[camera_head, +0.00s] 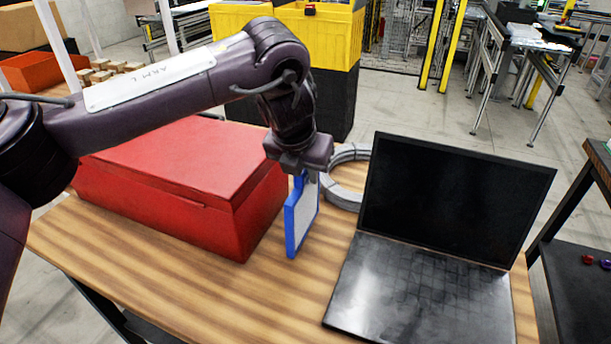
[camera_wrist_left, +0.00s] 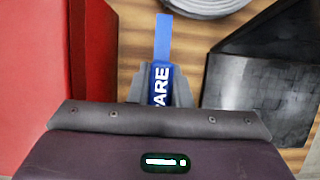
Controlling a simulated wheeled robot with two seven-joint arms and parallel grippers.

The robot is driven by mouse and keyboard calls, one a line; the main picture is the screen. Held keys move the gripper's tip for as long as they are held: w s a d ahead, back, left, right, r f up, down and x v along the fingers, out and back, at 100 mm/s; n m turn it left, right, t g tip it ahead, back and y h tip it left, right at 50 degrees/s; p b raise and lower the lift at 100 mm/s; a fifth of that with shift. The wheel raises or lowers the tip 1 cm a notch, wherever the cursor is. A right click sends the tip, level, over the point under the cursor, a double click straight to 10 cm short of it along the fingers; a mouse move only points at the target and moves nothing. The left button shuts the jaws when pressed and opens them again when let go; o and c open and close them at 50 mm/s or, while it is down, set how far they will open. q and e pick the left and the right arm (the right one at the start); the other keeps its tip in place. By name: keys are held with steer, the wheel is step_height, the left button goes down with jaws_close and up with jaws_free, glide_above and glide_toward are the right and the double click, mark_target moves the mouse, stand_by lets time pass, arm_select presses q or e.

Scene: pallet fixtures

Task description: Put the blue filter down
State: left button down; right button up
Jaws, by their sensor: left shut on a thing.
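The blue filter (camera_head: 300,214) is a thin blue-framed panel with a pale face. It hangs upright below my left gripper (camera_head: 306,172), between the red box and the laptop. My left gripper is shut on its top edge. In the left wrist view the filter (camera_wrist_left: 162,40) shows as a narrow blue strip with white letters, between the fingers (camera_wrist_left: 160,88) of the left gripper. Whether its lower edge touches the wooden table (camera_head: 180,285) is hard to tell. My right gripper is not in view.
A closed red box (camera_head: 185,180) stands left of the filter. An open black laptop (camera_head: 425,250) stands to the right. A grey ring-shaped coil (camera_head: 345,180) lies behind the filter. Bare tabletop shows in front of it. A yellow and black container (camera_head: 340,45) stands beyond the table.

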arm_select(q)
steer(key=shift+f, duration=0.75)
steer(key=shift+f, duration=0.1)
steer(key=c, duration=1.3)
jaws_free()
steer(key=shift+c, duration=0.2)
